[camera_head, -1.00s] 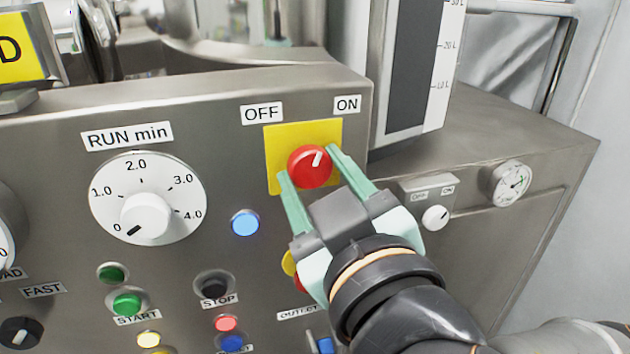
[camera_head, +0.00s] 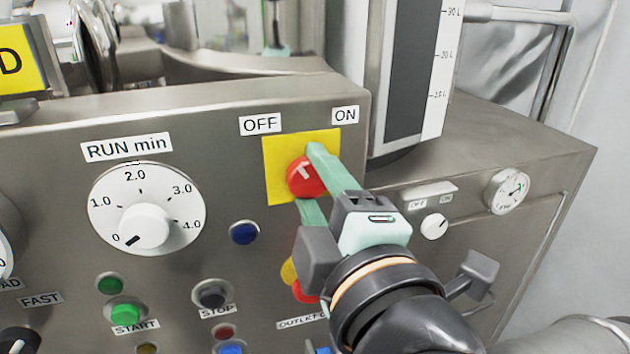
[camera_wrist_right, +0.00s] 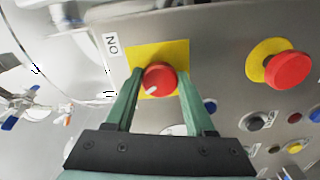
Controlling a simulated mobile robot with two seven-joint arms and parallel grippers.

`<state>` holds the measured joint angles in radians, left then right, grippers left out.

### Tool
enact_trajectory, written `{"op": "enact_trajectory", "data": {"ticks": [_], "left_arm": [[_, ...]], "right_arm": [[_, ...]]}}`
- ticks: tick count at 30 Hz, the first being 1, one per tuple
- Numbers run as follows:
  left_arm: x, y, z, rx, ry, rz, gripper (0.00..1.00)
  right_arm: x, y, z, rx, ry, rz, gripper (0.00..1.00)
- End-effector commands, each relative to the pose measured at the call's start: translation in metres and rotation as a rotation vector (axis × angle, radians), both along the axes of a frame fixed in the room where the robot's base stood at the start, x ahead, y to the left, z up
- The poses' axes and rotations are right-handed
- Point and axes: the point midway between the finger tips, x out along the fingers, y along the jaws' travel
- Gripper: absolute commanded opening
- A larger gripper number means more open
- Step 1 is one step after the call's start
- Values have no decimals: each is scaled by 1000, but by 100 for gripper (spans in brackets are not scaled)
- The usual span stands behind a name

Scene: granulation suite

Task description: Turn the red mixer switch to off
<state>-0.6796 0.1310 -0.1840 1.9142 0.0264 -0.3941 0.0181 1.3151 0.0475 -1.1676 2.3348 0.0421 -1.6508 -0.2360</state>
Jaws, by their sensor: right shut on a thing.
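The red mixer switch (camera_head: 303,175) is a round knob on a yellow square plate (camera_head: 273,185), below the OFF label (camera_head: 261,123) and ON label (camera_head: 345,115). In the right wrist view the two green fingers flank the red knob (camera_wrist_right: 158,78) on both sides. The lower right of the knob is partly hidden by the fingers. My left gripper is not in view.
A RUN min dial (camera_head: 146,222) and a dark blue lamp (camera_head: 244,233) sit left of the switch. A large red button (camera_wrist_right: 288,69) on a yellow base is close by. A small white switch (camera_head: 434,226) and a gauge (camera_head: 507,191) are at the right.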

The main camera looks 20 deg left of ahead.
Motion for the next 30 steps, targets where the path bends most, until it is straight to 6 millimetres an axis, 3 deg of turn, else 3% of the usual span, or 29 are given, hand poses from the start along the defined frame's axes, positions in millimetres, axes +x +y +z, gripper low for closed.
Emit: {"op": "enact_trajectory", "data": {"ticks": [12,30], "left_arm": [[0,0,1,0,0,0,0],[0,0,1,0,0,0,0]], "right_arm": [[1,-1,1,-169,-116,-2,0],[1,0,1,-198,-136,-2,0]]}}
